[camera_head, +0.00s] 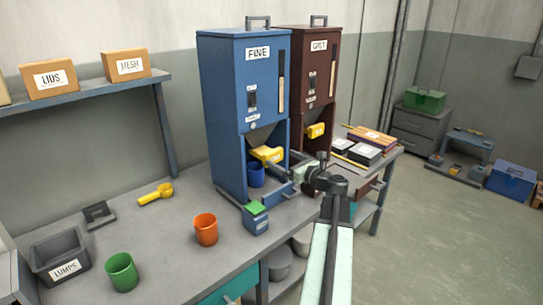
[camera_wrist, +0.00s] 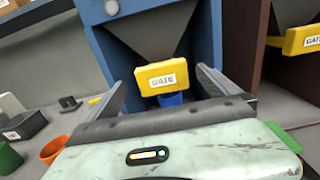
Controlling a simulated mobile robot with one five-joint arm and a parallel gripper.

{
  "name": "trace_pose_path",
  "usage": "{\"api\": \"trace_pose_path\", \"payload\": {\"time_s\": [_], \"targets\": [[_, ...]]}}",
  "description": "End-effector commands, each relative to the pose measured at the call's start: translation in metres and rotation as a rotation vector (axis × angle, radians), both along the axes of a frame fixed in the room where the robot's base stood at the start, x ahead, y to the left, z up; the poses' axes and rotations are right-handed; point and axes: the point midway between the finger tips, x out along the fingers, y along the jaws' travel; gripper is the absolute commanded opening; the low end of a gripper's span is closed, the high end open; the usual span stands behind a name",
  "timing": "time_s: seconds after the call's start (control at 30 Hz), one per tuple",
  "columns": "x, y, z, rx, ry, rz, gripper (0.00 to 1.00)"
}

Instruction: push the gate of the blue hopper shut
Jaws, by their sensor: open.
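The blue hopper (camera_head: 229,120), labelled FINE, stands on the grey bench. Its yellow gate (camera_head: 267,154) sits under the dark funnel, and its front plate juts out toward me. In the wrist view the gate (camera_wrist: 163,78), labelled GATE, is straight ahead between my fingers. My gripper (camera_head: 280,168) is open and empty in front of the hopper's lower opening. Its two spread fingers (camera_wrist: 160,77) flank the gate in the wrist picture; I cannot tell whether they touch it. A blue cup (camera_head: 256,176) stands below the gate, partly hidden in the wrist view.
A brown hopper (camera_head: 309,75) with its own yellow gate (camera_head: 315,130) stands right of the blue one. A green-topped box (camera_head: 256,217) stands close in front. An orange cup (camera_head: 205,229), green cup (camera_head: 122,271) and yellow scoop (camera_head: 156,194) are on the left bench.

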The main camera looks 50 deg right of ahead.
Motion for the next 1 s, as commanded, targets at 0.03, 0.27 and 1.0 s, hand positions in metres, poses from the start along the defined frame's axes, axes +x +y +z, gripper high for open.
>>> {"api": "trace_pose_path", "payload": {"time_s": [0.03, 0.27, 1.0], "targets": [[0.011, -0.002, 0.0, -0.001, 0.0, 0.001, 1.0], [0.049, -0.007, 0.0, -0.003, 0.001, -0.002, 1.0], [0.059, -0.008, 0.0, -0.004, 0.002, -0.006, 0.11]]}}
